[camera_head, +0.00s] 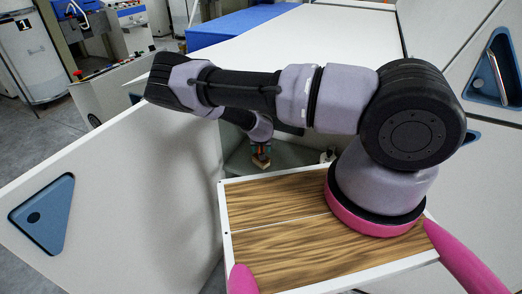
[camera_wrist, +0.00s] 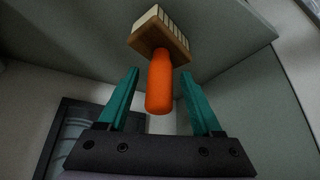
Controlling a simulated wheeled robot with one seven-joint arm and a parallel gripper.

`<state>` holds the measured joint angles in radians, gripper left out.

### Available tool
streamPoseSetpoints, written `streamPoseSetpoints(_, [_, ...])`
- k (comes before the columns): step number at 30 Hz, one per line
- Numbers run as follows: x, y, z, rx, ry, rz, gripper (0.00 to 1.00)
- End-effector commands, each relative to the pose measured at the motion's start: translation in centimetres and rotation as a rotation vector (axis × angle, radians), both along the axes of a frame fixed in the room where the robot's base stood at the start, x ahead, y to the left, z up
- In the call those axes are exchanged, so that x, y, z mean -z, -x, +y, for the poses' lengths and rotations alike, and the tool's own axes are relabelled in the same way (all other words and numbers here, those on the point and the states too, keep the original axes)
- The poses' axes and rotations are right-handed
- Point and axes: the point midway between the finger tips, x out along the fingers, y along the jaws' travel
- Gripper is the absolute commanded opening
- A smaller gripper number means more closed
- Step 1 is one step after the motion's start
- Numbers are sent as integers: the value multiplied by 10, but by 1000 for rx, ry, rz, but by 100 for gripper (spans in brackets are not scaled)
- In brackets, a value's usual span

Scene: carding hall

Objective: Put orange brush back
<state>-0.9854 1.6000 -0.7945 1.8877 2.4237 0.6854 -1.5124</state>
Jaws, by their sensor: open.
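The brush has an orange handle (camera_wrist: 160,88) and a wooden head with pale bristles (camera_wrist: 158,28). In the wrist view the handle lies between the two teal fingers of my gripper (camera_wrist: 159,73), with a gap on each side. The fingers are apart and not closed on it. In the head view my gripper (camera_head: 261,149) reaches down behind the wood-topped platform, and the brush's wooden head (camera_head: 261,163) shows just below it. The orange handle is mostly hidden there. I cannot tell what the bristles touch.
A grey-green surface (camera_head: 240,163) lies around the brush, close between white panels. A large white panel (camera_head: 150,190) with a blue triangular recess (camera_head: 42,214) stands at left. White casing (camera_head: 330,38) rises behind the arm, and another panel (camera_head: 490,160) is at right.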

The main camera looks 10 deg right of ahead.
Motion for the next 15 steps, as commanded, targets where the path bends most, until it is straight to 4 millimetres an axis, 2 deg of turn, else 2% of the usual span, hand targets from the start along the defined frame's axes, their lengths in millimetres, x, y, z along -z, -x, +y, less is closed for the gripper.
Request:
streamPoseSetpoints(5, [-19, 9, 3, 0, 0, -2, 66])
streamPoseSetpoints(15, [-81, 44, 12, 0, -1, -1, 66])
